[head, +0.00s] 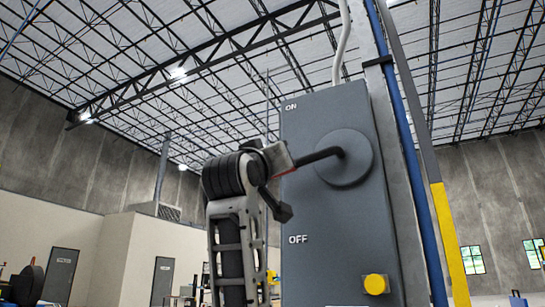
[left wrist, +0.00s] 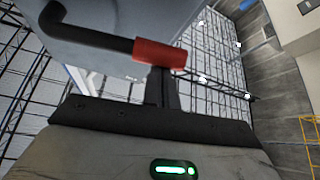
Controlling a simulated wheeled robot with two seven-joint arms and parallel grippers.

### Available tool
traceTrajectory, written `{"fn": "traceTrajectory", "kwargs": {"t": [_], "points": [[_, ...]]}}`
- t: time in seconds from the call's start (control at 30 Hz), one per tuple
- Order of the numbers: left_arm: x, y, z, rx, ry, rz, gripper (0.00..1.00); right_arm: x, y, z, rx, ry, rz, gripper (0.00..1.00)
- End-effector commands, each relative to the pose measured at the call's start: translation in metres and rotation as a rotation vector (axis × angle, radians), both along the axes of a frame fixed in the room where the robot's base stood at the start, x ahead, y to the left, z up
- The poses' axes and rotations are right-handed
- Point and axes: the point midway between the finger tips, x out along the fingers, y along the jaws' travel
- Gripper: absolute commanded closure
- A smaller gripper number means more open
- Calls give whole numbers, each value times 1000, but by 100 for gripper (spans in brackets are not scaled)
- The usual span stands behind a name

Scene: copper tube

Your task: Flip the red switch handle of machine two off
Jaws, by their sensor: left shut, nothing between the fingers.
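The switch box (head: 320,240) of the machine stands in the middle of the head view, with ON at its upper left and OFF lower down. A dark bent handle rod (head: 318,156) runs left from its round hub (head: 352,165), roughly level between the two labels. The rod's red grip (left wrist: 160,53) shows clearly in the left wrist view; in the head view it is mostly hidden behind my left gripper (head: 277,163). That gripper is shut and empty, its fingers (left wrist: 162,88) right at the red grip. I cannot tell whether they touch. My right gripper is out of view.
A yellow button (head: 376,284) sits low on the box. A blue pipe (head: 418,190) and a yellow-ended post (head: 449,240) stand right of it. Open hall space lies to the left.

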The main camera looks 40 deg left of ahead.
Motion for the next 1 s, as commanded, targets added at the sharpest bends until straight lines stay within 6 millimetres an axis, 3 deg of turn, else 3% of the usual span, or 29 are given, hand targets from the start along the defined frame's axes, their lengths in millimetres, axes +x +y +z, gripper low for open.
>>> {"fn": "traceTrajectory", "kwargs": {"t": [0.03,0.2,0.57,1.0], "points": [[3,-3,-11,-44,-9,-6,100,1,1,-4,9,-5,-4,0],[4,-8,-29,-196,-58,-8,100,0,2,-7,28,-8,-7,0],[8,-21,-58,-455,-141,-7,100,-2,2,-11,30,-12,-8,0],[11,-29,-69,-460,-145,-3,100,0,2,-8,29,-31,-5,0]]}}
